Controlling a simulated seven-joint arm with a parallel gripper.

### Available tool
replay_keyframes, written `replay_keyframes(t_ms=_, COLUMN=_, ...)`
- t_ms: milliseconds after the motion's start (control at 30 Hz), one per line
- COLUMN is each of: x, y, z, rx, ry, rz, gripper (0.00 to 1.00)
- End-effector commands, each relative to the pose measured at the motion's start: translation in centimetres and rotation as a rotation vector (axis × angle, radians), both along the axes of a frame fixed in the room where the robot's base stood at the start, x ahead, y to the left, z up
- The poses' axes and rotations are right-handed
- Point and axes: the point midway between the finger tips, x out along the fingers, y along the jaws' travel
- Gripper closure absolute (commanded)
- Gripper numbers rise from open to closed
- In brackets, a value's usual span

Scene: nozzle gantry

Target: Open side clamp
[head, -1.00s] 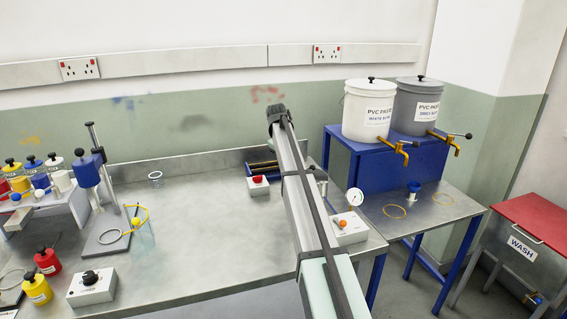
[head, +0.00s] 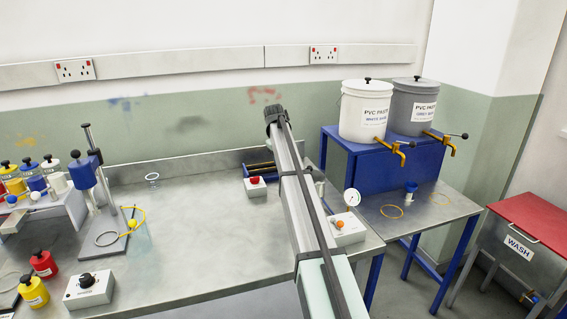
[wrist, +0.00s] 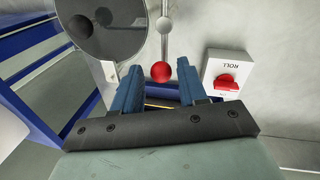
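In the wrist view my gripper (wrist: 158,66) is open, with two blue fingers spread apart. A red ball knob (wrist: 161,73) shows in the gap between the fingertips, with room on both sides. A pale thin rod (wrist: 164,45) with a grey ball on it runs up from the knob. I take this to be the side clamp's lever, but its body is mostly hidden behind the fingers. In the head view my arm hides the gripper and the knob; a blue roller frame (head: 262,169) shows partly left of the arm.
A white ROLL box with a red button (wrist: 227,82) stands close right of the fingers. A large dark grey disc (wrist: 112,25) is at upper left. In the head view, an orange-button box (head: 343,229) and a gauge (head: 352,197) stand right of my arm. The bench middle is clear.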

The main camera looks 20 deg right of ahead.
Motion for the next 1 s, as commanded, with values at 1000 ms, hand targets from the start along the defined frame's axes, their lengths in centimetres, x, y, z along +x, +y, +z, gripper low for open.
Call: replay_keyframes(t_ms=1000, x=-0.2, y=2.0, z=10.3, rx=0.000, ry=-0.002, rz=0.001, gripper=0.49)
